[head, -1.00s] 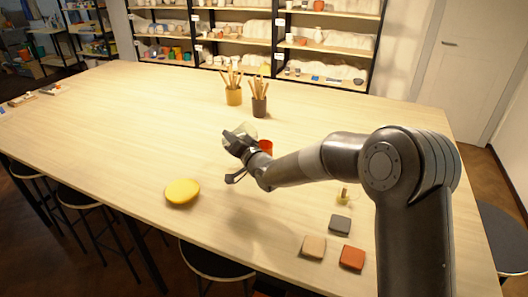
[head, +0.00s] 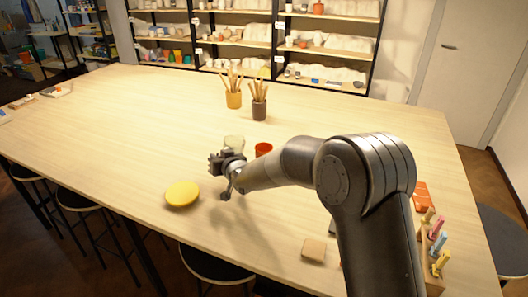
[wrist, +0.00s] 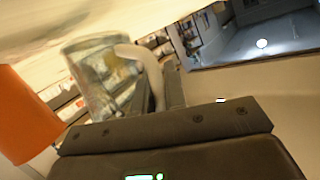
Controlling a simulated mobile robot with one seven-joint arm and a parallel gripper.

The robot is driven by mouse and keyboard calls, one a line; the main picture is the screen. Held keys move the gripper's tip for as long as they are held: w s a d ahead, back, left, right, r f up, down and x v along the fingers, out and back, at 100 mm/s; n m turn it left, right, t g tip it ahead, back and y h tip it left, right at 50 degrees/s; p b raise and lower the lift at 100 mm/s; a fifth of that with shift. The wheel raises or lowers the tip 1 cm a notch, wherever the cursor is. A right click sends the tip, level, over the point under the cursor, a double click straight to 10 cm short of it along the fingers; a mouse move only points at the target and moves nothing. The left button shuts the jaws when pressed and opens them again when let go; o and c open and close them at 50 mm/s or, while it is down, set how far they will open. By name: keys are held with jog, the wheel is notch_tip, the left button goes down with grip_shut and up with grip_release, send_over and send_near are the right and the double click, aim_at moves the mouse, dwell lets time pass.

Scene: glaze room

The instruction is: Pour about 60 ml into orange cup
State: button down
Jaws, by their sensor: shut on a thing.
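The orange cup (head: 264,149) stands upright on the table, just right of my gripper (head: 228,158). In the wrist view the cup (wrist: 28,115) is a large orange shape at the left edge. My gripper is shut on a clear glass jug (head: 234,141), which shows just behind the jaws in the head view. In the wrist view the jug (wrist: 98,72) has a pale handle at the jaws, and it lies close beside the cup. The jug looks about upright in the head view. I cannot make out any liquid level in the jug or the cup.
A yellow round object (head: 182,194) lies left of my gripper. Two tool pots, ochre (head: 233,99) and dark (head: 259,109), stand farther back. A beige tile (head: 314,250) and a wooden holder (head: 436,254) with coloured items are at the right front.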

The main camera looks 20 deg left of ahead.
jog(key=shift+s+a+f+n+h+b, duration=0.35)
jog(key=shift+a+f+n+h+b, duration=0.3)
jog(key=shift+f+n+h, duration=0.15)
dwell(0.7)
